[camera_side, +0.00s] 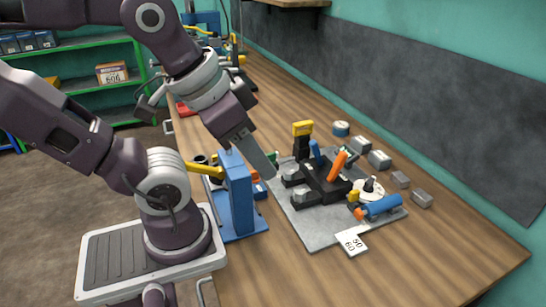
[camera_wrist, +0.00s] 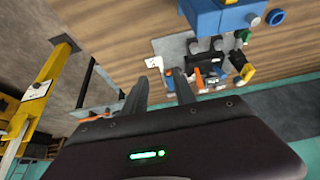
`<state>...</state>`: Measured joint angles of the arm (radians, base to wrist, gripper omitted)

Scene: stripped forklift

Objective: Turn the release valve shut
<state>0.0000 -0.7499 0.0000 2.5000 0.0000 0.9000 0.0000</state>
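I cannot tell for certain which part is the release valve. A small green part (camera_side: 273,157) sits beside the fingertips in the side view, and a green part (camera_wrist: 243,36) also shows in the wrist view. The blue upright unit (camera_side: 238,193) with a yellow handle (camera_side: 203,169) stands left of the grey plate (camera_side: 300,222). The plate carries the black forklift chassis (camera_side: 318,183), an orange lever (camera_side: 338,165) and a blue cylinder (camera_side: 383,207). My gripper (camera_wrist: 160,82) has its two fingers apart and nothing between them. In the side view it hangs just right of the blue unit's top.
Several grey blocks (camera_side: 379,159) and a blue round tin (camera_side: 341,128) lie behind the plate. A white number card (camera_side: 351,242) lies at its front edge. A yellow-topped post (camera_side: 302,130) rises at the plate's back. The bench front right is clear.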

